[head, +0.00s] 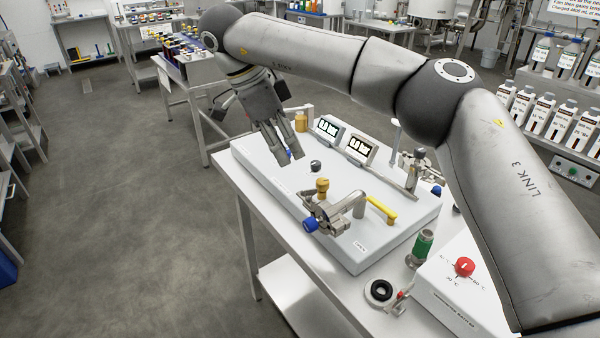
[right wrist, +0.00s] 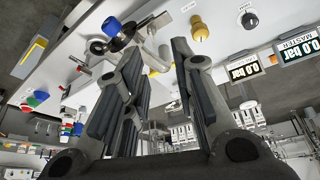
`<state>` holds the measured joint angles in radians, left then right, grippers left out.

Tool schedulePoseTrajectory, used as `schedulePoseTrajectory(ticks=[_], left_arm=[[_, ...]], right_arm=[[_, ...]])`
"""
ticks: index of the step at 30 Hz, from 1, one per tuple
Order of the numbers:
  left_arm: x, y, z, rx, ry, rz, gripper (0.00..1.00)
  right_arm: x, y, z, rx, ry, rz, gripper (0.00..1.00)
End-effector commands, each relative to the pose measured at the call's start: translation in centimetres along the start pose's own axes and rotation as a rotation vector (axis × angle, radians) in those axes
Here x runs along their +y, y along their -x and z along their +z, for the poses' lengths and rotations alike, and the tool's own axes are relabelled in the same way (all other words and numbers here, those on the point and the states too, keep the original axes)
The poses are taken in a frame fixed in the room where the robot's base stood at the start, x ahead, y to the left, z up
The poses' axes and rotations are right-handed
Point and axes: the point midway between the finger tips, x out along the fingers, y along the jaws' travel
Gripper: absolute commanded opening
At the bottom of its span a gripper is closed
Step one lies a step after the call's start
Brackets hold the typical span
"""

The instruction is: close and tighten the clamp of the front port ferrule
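A metal clamp assembly (head: 325,213) with a blue knob (head: 311,225) sits on the near part of the white box (head: 377,244), beside a brass knob (head: 322,187). Whether its clamp is closed is too small to tell. A clamp assembly with a blue knob (right wrist: 112,27) also shows at the top left of the right wrist view. My right gripper (head: 290,158) points down over the far left part of the box, apart from the near clamp. Its fingers stand apart with nothing between them in the right wrist view (right wrist: 156,58). My left gripper is out of view.
Two pressure displays (head: 329,129) (head: 361,149) stand along the box's back edge. A yellow-handled valve (head: 381,209) lies right of the clamp. A green-banded cylinder (head: 421,246), a black ring (head: 381,290) and a red-knobbed unit (head: 464,267) stand nearer. My right arm spans the upper right.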

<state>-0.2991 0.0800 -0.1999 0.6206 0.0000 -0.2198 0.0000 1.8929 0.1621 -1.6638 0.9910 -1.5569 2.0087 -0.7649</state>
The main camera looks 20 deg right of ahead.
Motion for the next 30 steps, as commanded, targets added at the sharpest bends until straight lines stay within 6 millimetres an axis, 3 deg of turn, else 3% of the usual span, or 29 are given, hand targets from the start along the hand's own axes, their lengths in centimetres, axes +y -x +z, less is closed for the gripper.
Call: schedulePoseTrajectory(ticks=[12, 18, 30], left_arm=[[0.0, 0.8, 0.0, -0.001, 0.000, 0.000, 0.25], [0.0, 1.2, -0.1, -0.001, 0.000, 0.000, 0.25], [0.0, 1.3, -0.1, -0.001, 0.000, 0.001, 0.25]], right_arm=[[0.1, -7.2, 0.0, -0.002, 0.003, 0.004, 0.25], [0.1, -9.7, 0.1, -0.003, 0.002, 0.002, 0.25], [0.1, -10.5, 0.2, -0.004, 0.002, 0.001, 0.25]])
